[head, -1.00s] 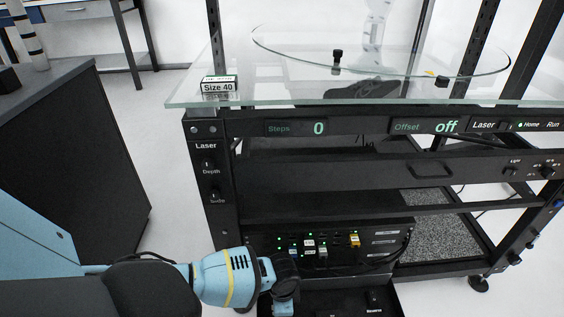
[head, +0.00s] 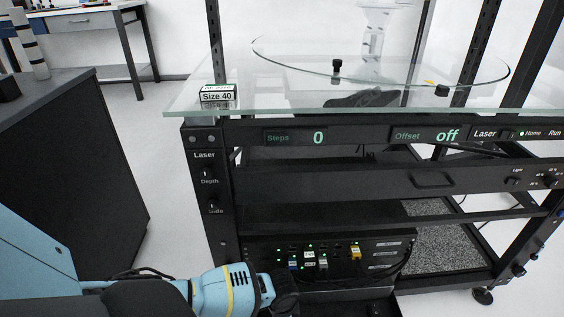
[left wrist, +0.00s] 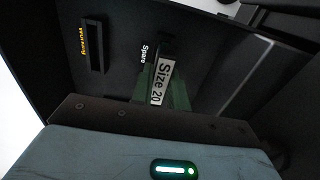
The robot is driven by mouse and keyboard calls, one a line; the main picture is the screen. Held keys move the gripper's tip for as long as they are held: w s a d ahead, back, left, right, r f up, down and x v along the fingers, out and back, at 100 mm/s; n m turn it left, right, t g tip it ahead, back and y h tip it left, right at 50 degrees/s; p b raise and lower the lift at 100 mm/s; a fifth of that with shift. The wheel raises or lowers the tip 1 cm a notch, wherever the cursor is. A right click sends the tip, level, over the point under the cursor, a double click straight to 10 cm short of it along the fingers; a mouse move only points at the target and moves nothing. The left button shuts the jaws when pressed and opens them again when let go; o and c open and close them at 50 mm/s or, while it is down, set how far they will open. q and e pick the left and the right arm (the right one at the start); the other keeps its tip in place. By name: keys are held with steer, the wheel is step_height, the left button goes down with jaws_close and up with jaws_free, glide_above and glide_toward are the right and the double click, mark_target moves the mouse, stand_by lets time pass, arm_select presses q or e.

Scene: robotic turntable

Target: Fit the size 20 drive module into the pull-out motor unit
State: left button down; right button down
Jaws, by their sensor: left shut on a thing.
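The size 20 drive module (left wrist: 162,82), with a white "Size 20" label and dark green showing beside it, is in the left wrist view. It is at the spot marked "Spare" in the dark pull-out motor unit (left wrist: 118,72). A rectangular slot (left wrist: 95,46) marked "Running" lies to its left and looks empty. My left gripper (left wrist: 162,88) is shut on the module; I cannot tell whether the module is seated or lifted. In the head view my left gripper (head: 284,292) reaches the bottom edge, its fingertips out of frame. My right gripper is not in view.
A small "Size 40" box (head: 217,96) sits on the glass top (head: 290,108) of the black frame. A panel with lights and plugs (head: 318,258) is behind my left gripper. A dark cabinet (head: 75,165) stands at the left, with floor between.

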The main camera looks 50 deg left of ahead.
arm_select(q)
steer(key=shift+f+b, duration=0.35)
steer(key=shift+f, duration=0.35)
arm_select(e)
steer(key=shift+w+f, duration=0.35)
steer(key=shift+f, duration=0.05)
arm_select(q)
steer(key=c, duration=1.3)
jaws_free()
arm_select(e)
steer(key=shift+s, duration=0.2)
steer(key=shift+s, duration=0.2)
arm_select(q)
steer(key=shift+r, duration=0.2)
step_height(320, 180, up, 7)
steer(key=p, duration=0.4)
steer(key=shift+r, duration=0.2)
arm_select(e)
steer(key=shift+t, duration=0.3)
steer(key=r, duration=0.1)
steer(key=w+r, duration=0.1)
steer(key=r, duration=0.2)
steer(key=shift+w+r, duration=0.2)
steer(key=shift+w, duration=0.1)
